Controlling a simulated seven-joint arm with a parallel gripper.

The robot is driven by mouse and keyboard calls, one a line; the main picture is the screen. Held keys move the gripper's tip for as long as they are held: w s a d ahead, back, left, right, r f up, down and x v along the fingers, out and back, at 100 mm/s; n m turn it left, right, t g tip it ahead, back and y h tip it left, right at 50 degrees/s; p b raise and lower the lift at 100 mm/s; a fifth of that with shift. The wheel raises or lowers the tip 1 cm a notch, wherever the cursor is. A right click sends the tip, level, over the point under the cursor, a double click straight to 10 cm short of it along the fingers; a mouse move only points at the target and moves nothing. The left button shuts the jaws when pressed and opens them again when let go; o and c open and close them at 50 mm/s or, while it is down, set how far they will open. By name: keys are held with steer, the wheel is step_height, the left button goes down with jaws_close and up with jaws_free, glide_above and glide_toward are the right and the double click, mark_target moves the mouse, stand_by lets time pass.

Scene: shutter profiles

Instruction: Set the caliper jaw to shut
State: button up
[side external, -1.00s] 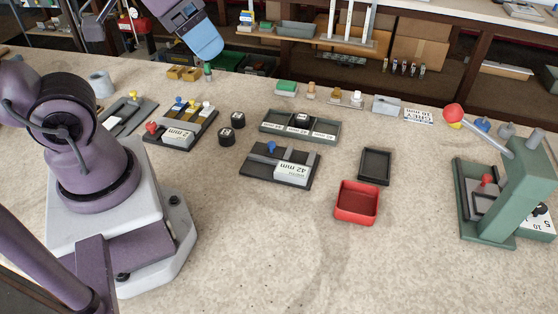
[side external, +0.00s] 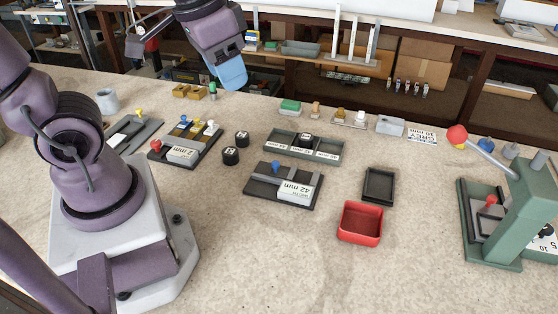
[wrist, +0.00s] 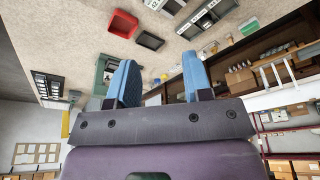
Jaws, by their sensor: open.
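A dark plate fixture with a grey bar, a blue knob (side external: 275,167) and a white "42 mm" label (side external: 295,191) lies mid-table; it looks like the caliper (side external: 256,186). Part of its bar is behind the label, and I cannot tell how far its jaw stands open. My gripper (side external: 231,76) hangs high over the back of the table, left of and well away from the caliper. In the wrist view my gripper (wrist: 160,80) has its two blue fingers apart with nothing between them.
A "2 mm" fixture (side external: 183,156) with several knobs and two black pucks (side external: 236,147) lie left of the caliper. A three-part tray (side external: 337,149) is behind. A red bin (side external: 360,222) and dark tray (side external: 379,185) are right; a green press (side external: 530,205) stands far right.

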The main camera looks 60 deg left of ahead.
steer(key=w+a+f+g, duration=0.35)
steer(key=w+f, duration=0.25)
steer(key=w, duration=0.2)
steer(key=g, duration=0.4)
glide_toward(276, 163)
steer(key=shift+m, duration=0.3)
steer(key=x, duration=0.9)
steer(key=shift+a, duration=0.1)
steer(key=shift+c, duration=0.4)
steer(key=shift+w+r, duration=0.1)
jaws_close()
